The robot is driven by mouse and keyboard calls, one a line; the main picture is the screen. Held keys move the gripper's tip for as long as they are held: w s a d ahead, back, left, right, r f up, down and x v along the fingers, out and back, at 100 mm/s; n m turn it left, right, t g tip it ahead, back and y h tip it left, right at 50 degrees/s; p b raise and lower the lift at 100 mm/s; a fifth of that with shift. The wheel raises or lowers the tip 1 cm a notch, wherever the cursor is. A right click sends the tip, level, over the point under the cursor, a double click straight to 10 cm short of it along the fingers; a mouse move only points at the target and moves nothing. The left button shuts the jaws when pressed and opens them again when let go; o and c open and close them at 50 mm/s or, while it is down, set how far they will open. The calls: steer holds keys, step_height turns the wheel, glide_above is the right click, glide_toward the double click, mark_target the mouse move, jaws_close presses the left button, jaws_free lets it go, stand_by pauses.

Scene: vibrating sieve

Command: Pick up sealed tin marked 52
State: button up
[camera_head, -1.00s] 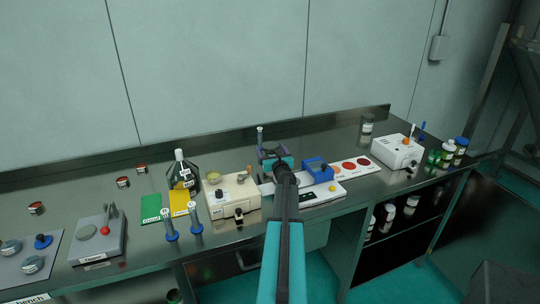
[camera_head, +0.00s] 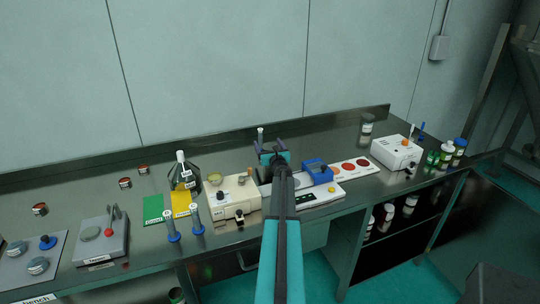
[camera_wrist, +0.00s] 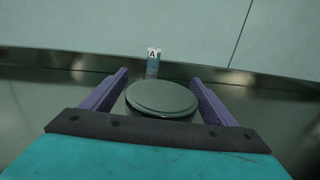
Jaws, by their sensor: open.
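My gripper (camera_head: 271,145) is open over the back middle of the bench, with its fingers pointing toward the wall. In the wrist view its two purple fingers (camera_wrist: 160,76) stand either side of a round grey disc-topped object (camera_wrist: 162,98). It appears between the fingers with gaps on both sides; I see no contact and no number on it. My gripper hides it in the head view. Small dark tins with red and white labels (camera_head: 125,183) stand on the bench at the left. Their marks are too small to read, so I cannot tell which tin is 52.
A small cylinder marked A (camera_wrist: 154,55) stands beyond the disc. A cream device (camera_head: 234,196) is left of my arm, and a blue block (camera_head: 317,172) on a white device is right. A dark bottle (camera_head: 183,172) stands farther left. The back wall (camera_head: 220,70) is close behind.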

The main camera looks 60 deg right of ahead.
stand_by(0.5)
steer(key=c, duration=1.3)
steer(key=shift+r, duration=0.15)
steer(key=shift+r+b, duration=0.3)
steer(key=shift+r, duration=4.55)
